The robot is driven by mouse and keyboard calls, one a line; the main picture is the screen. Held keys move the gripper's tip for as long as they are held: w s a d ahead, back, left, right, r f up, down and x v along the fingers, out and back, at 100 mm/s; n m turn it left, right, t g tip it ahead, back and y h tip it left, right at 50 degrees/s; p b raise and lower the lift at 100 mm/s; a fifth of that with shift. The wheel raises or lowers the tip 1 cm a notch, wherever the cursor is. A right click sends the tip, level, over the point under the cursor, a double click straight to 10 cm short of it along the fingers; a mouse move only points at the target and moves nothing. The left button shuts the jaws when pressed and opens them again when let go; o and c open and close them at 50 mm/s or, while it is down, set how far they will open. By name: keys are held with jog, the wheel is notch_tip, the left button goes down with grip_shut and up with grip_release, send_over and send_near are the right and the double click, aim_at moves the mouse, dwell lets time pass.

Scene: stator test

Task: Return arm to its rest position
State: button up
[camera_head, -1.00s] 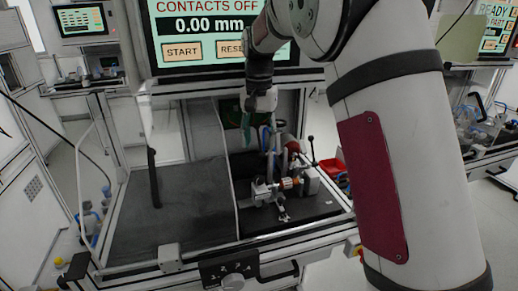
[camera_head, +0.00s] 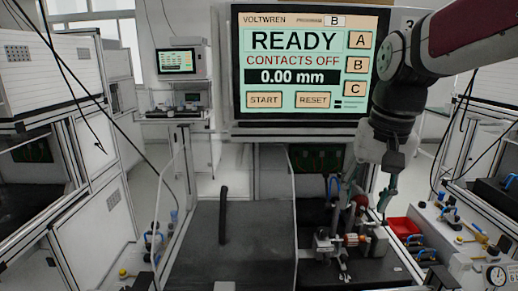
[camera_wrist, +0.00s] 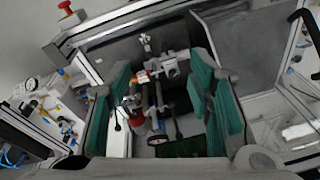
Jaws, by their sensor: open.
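My gripper (camera_head: 385,205) hangs from my arm at the right of the head view, in front of the test station and above its right side. In the wrist view its two teal fingers stand wide apart, and nothing is between them at my gripper (camera_wrist: 160,85). The fixture (camera_head: 322,245) on the dark bench, with a copper-coloured part (camera_head: 352,239) at it, lies below and left of my gripper. The fixture also shows beyond the fingers in the wrist view (camera_wrist: 168,66). My gripper appears clear of it.
The station screen (camera_head: 305,62) reads READY, CONTACTS OFF and 0.00 mm. A grey panel (camera_head: 292,215) divides the bench. A black upright post (camera_head: 223,215) stands on the left side. A red tray (camera_head: 403,228) and a side bench with valves and a gauge (camera_head: 495,275) are at the right.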

jog(key=s+f+n+t, duration=0.1)
jog(key=s+f, duration=0.1)
jog(key=s, duration=0.7)
jog(key=s+f+n+t, duration=0.1)
jog(key=s+f+n, duration=0.1)
jog(key=s, duration=0.8)
jog(key=shift+s+n+h+p, duration=0.25)
jog(key=shift+n+h+p, duration=0.05)
jog(key=shift+p, duration=0.1)
